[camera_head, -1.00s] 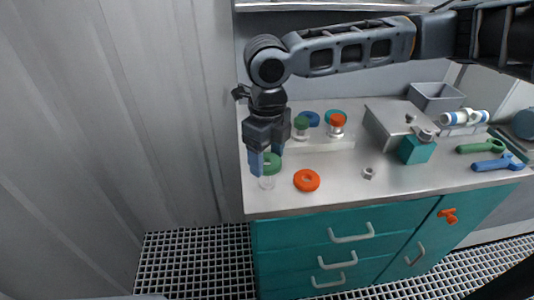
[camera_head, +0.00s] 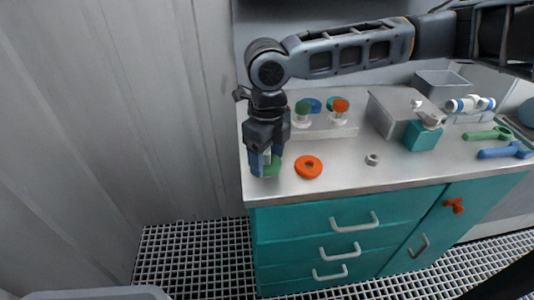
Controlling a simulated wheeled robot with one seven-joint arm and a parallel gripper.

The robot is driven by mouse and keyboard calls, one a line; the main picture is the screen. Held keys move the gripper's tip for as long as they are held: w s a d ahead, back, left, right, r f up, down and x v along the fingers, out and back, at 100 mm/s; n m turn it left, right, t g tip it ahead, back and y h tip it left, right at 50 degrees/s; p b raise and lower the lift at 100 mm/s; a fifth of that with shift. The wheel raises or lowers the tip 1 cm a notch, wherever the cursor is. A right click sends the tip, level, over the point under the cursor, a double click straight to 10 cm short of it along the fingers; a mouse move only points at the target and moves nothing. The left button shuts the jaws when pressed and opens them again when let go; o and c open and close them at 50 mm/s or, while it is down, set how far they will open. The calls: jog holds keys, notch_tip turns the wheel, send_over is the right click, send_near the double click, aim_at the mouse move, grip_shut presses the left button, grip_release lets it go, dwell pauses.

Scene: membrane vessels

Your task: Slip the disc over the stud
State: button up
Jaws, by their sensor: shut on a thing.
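My gripper (camera_head: 264,169) points down at the left front of the counter. Its blue fingers are shut on a green disc (camera_head: 272,169), which is partly hidden by them. The disc is low, close to the counter top. A pale upright stud (camera_head: 267,152) shows between the fingers above the green disc, so the disc appears to be around it. The fingers hide much of the stud, and I cannot tell whether the disc touches the counter.
An orange ring (camera_head: 308,167) and a metal nut (camera_head: 372,159) lie on the counter (camera_head: 335,177). Behind is a raised block (camera_head: 322,128) with capped white pieces. A grey box (camera_head: 390,112), a teal block (camera_head: 422,137) and green (camera_head: 488,134) and blue (camera_head: 505,151) tools are to the right.

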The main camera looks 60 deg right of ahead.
jog(key=shift+f, duration=0.2)
dwell(0.6)
jog(key=o, duration=1.2)
jog(key=shift+c, duration=0.2)
notch_tip(320, 180, up, 8)
jog(key=shift+f, duration=0.1)
